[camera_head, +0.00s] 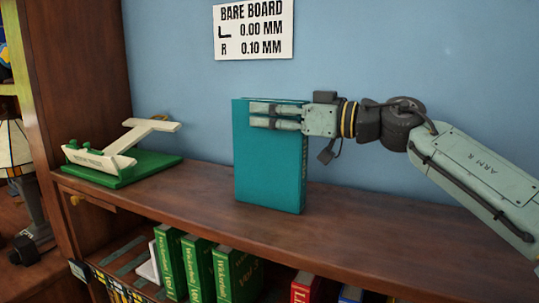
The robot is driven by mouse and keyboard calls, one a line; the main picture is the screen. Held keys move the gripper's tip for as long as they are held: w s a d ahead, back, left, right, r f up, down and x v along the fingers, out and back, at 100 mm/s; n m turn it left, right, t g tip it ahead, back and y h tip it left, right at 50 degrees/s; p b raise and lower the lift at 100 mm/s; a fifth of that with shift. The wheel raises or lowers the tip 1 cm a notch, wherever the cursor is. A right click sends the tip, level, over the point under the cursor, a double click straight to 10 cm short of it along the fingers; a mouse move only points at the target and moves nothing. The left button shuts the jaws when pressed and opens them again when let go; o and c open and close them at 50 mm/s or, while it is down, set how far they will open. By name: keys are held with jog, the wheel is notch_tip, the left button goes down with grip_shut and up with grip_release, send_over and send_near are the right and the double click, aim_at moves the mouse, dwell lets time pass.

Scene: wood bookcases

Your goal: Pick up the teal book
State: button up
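The teal book (265,170) stands upright on the bare wooden shelf top, its broad cover facing me and its narrow side with faint lettering to the right. My gripper (275,116) reaches in level from the right. Its pale green finger parts lie across the upper part of the cover. They run close together with a narrow gap between them. Whether another finger is behind the book is hidden, and I cannot tell whether the gripper presses on the book.
A sign (253,28) hangs on the blue wall behind. Green books (200,268) stand on the shelf below. The shelf top (210,185) is clear between boat and book.

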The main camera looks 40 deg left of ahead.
grip_shut()
jog(key=shift+r, duration=0.15)
dwell(0.6)
